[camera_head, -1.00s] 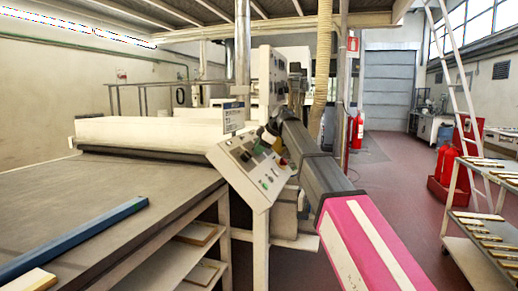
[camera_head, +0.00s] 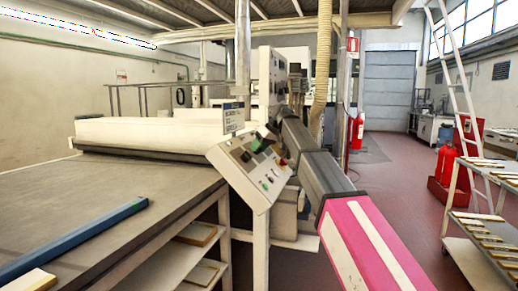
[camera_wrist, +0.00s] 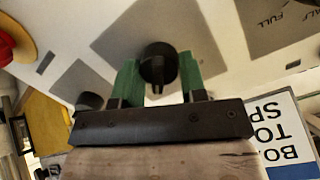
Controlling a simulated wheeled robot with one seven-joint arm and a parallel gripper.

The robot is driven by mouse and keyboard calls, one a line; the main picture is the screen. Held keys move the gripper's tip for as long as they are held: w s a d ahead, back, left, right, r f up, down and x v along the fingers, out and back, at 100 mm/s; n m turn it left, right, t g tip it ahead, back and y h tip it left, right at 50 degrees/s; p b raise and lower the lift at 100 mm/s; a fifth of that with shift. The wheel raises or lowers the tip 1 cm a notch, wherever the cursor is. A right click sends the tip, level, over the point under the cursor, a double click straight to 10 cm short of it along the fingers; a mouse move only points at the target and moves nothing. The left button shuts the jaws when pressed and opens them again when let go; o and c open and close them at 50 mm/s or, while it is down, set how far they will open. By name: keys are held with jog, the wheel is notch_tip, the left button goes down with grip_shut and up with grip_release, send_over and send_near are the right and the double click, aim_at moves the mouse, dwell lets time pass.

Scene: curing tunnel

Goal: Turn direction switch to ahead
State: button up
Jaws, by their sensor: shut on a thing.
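A black rotary knob (camera_wrist: 158,64), which appears to be the direction switch, stands on the light control panel (camera_wrist: 120,30) in the wrist view. My gripper (camera_wrist: 158,78) has its two green fingers on either side of the knob and is shut on it. The knob's position labels are not readable. In the head view the sloped control panel (camera_head: 243,181) stands at the corner of the machine. My gripper (camera_head: 258,141) is at its upper edge, and my arm hides part of the panel there; the knob cannot be made out.
A second black knob (camera_wrist: 90,101) and a red button (camera_wrist: 8,48) sit near my gripper. A small sign (camera_wrist: 290,140) stands close beside it. A flat table (camera_head: 110,200) with a blue bar (camera_head: 75,238) lies left.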

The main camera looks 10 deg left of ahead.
jog(key=shift+m, duration=0.7)
jog(key=o, duration=0.9)
jog(key=v, duration=1)
jog(key=shift+w+d+r, duration=0.15)
jog(key=shift+d+r, duration=0.15)
